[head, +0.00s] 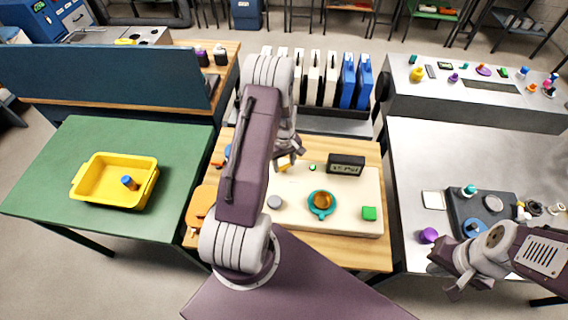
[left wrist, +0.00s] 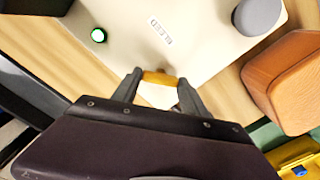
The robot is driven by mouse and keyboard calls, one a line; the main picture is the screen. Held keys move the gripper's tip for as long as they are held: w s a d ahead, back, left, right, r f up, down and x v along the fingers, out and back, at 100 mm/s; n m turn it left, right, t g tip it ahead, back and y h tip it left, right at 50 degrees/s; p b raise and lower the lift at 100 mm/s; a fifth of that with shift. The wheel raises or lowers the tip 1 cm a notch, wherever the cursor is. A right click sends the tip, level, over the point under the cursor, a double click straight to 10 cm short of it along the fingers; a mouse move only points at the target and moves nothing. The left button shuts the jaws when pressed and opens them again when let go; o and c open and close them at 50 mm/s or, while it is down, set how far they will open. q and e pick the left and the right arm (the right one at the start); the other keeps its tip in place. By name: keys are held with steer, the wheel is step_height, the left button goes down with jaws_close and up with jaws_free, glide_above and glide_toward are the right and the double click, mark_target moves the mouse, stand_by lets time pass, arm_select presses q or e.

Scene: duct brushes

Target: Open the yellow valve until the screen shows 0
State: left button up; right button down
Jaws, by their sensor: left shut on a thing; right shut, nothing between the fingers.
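The yellow valve (head: 283,168) is at the back of a cream board (head: 345,215) and is mostly hidden by my left arm in the head view. My left gripper (head: 288,158) is over it. In the left wrist view the yellow valve handle (left wrist: 158,78) lies across between the two fingertips, and the gripper is shut on it. A black box with a small screen (head: 346,164) stands on the board just right of the valve; its digits are too small to read. My right gripper (head: 452,272) is shut and empty at the lower right, near the grey table.
An orange-brown object (head: 201,203) lies left of the board. A yellow tray (head: 95,185) sits on the green table.

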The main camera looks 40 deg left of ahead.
mark_target(285, 165)
arm_select(q)
steer(key=n, duration=0.5)
steer(key=shift+n, duration=0.3)
steer(key=shift+w+r+n+b, duration=0.1)
steer(key=shift+n+b, duration=0.2)
steer(key=shift+n, duration=1.9)
steer(key=o, duration=1.3)
steer(key=shift+o, duration=0.4)
steer(key=shift+d, duration=0.1)
step_height(285, 165, up, 9)
steer(key=b, duration=0.1)
steer(key=shift+d, duration=0.1)
